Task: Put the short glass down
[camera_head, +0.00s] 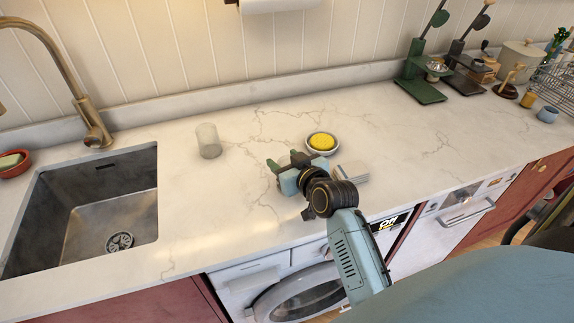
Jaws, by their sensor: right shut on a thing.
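My right gripper (284,163) reaches over the counter in the middle of the head view, low over the marble top. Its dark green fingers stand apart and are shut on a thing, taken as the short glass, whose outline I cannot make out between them. Whether it touches the counter cannot be told. A clear glass (208,141) stands upright on the counter, left of the gripper and apart from it. The marble counter (230,205) is bare around the gripper's left side. My left gripper is not in view.
A bowl with a yellow sponge (322,142) sits just behind and right of the gripper. A pale stack (352,172) lies right of it. The sink (110,215) and brass tap (92,120) are at left. Green and black stands (422,90) are at the back right.

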